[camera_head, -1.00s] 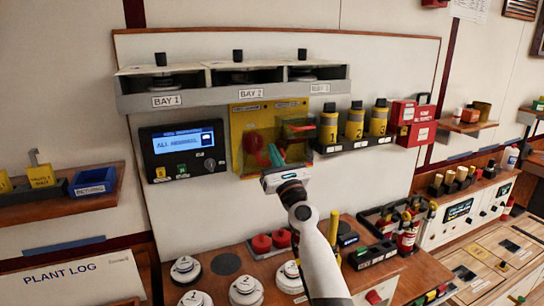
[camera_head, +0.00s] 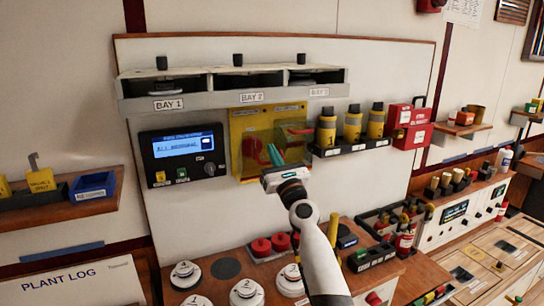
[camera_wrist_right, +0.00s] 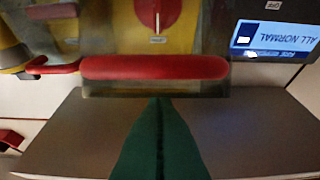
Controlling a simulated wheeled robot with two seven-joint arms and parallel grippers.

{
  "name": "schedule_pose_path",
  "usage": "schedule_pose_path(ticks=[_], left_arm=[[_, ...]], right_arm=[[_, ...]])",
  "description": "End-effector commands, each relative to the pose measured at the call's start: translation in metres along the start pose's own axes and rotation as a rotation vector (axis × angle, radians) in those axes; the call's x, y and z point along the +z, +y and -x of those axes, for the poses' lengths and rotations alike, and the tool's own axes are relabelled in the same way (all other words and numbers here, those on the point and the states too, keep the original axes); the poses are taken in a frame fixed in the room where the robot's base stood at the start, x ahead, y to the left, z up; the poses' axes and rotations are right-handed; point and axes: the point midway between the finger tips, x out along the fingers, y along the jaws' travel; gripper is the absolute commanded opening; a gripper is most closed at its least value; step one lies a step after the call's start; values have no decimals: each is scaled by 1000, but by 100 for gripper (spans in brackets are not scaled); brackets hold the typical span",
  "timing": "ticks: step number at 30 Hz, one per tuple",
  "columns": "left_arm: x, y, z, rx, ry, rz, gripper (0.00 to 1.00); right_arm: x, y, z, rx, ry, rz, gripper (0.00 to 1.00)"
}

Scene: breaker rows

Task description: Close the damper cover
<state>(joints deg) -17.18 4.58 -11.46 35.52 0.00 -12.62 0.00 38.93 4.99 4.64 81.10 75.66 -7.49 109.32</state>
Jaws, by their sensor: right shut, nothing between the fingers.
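The damper cover (camera_head: 296,136) is a clear, yellowish panel with a red edge, standing out from the right part of the yellow wall panel (camera_head: 246,118) under BAY 2. A red knob (camera_head: 249,147) shows on the panel's left. In the right wrist view a red handle bar (camera_wrist_right: 155,67) on a clear plate runs across the picture, with a red dial (camera_wrist_right: 157,14) behind it. My right gripper (camera_head: 275,155) has its teal fingers together and empty, in front of the panel. In the wrist view its tips (camera_wrist_right: 158,99) lie just below the bar; contact cannot be told. My left gripper is out of view.
A display box (camera_head: 183,155) is left of the panel. Yellow cylinders (camera_head: 352,124) stand on a shelf to its right, with a red box (camera_head: 408,125) beyond. The bay shelf (camera_head: 232,95) overhangs above. A wooden console (camera_head: 228,268) with round white caps lies below.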

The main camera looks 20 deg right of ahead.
Motion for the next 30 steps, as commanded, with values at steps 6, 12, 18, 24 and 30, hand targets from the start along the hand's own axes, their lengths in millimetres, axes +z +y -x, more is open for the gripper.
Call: schedule_pose_path(ticks=[6,12,18,24,30], left_arm=[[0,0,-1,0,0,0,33],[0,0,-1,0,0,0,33],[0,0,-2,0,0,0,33],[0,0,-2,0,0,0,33],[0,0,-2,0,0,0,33]], right_arm=[[-1,3,-2,1,2,0,0],[-2,5,-4,1,2,-1,0],[-3,7,-5,1,2,-1,0],[-3,8,-7,1,1,-1,0],[-3,10,-9,1,1,-1,0]])
